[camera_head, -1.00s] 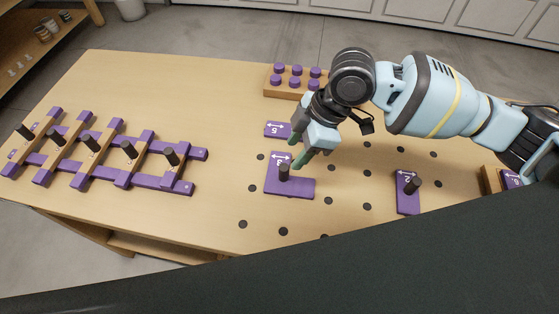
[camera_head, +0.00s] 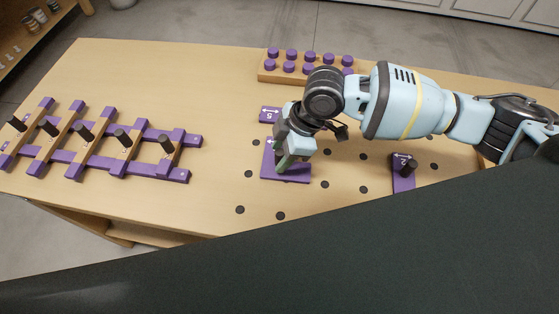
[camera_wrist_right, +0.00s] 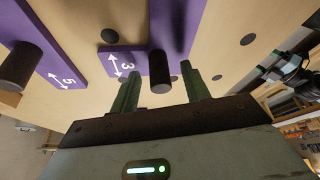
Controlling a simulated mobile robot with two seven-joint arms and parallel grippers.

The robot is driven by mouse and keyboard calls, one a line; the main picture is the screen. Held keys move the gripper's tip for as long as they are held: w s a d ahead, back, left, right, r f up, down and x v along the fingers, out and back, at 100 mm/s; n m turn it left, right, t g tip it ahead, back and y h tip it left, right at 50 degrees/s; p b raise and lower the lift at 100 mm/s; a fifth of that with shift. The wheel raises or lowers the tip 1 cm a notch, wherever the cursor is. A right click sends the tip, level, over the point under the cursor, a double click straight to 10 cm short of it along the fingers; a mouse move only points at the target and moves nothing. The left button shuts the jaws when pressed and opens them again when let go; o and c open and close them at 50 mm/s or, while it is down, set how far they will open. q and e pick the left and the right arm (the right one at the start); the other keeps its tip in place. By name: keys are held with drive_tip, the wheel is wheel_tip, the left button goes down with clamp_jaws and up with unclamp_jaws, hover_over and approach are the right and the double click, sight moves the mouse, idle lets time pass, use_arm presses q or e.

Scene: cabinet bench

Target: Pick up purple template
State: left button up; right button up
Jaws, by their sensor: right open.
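A purple template (camera_head: 298,174) marked 3, L-shaped, lies on the bench; it also shows in the right wrist view (camera_wrist_right: 131,60) with a dark upright peg (camera_wrist_right: 159,70) on it. My right gripper (camera_head: 284,164) is just above it, and in the head view it hides the peg. In the right wrist view its two green fingers (camera_wrist_right: 163,90) are apart, one on each side of the peg. Another purple template (camera_head: 270,115), marked 5, lies just behind, and one marked 2 (camera_head: 404,177) lies to the right with its own peg. My left gripper is not in view.
A wooden block (camera_head: 267,73) with several purple knobs stands at the back. A rack of crossed purple and wooden bars (camera_head: 90,162) with dark pegs lies at the left.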

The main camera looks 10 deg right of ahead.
drive_tip(key=shift+a+f, duration=0.1)
drive_tip(key=shift+f, duration=0.1)
clamp_jaws()
idle(0.3)
drive_tip(key=shift+r, duration=0.8)
wheel_tip(320, 180, up, 2)
drive_tip(key=shift+s+r, duration=0.15)
drive_tip(key=s+d, duration=0.3)
drive_tip(key=s, duration=0.4)
drive_tip(key=s+d+r, duration=0.1)
drive_tip(key=s+d, duration=0.2)
drive_tip(key=s, duration=0.4)
drive_tip(key=shift+s+p, duration=0.3)
drive_tip(key=shift+p, duration=0.05)
